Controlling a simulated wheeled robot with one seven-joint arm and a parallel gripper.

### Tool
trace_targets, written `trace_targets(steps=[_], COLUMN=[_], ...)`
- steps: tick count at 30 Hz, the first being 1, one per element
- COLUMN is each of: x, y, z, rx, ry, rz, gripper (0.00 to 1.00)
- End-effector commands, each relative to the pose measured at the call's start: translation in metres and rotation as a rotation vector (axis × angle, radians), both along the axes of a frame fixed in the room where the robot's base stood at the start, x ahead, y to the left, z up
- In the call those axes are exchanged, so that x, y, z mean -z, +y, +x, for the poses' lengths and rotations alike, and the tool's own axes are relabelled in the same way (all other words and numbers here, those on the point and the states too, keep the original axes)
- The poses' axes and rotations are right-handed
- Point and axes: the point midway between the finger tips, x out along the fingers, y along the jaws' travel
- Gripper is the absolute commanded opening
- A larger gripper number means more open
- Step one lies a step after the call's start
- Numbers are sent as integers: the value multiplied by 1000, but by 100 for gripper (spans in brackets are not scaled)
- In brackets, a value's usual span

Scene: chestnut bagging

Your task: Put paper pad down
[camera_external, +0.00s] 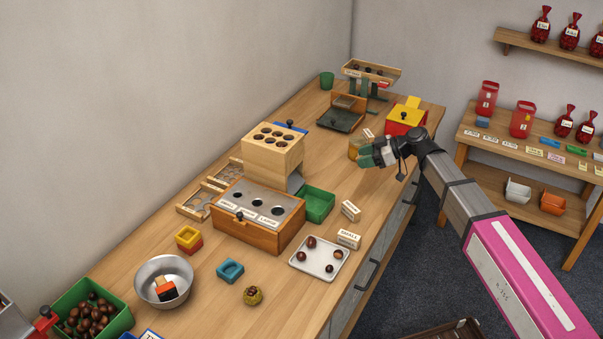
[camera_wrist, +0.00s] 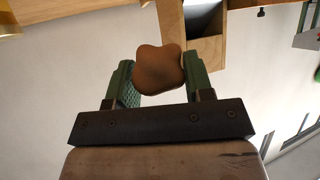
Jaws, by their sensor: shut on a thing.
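My gripper (camera_external: 367,157) reaches in from the right in the external view, above the far half of the wooden counter. In the wrist view its two green fingers (camera_wrist: 158,82) are shut on a brown, rounded, lobed piece. This piece is the only thing I see that fits the paper pad (camera_wrist: 158,68); its full shape and underside are hidden.
A wooden block with holes (camera_external: 273,158), a green tray (camera_external: 318,204) and small labelled blocks (camera_external: 350,210) stand nearer. Bare counter (camera_external: 376,195) lies below.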

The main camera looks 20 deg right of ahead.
Motion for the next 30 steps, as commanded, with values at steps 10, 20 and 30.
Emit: trace_targets(steps=[10,20,30], x=[1,22,61], y=[2,-29,-83], z=[-2,20,53], rx=[-32,-28,-29], ry=[-1,2,2], rz=[-1,-2,-1], gripper=[26,26,26])
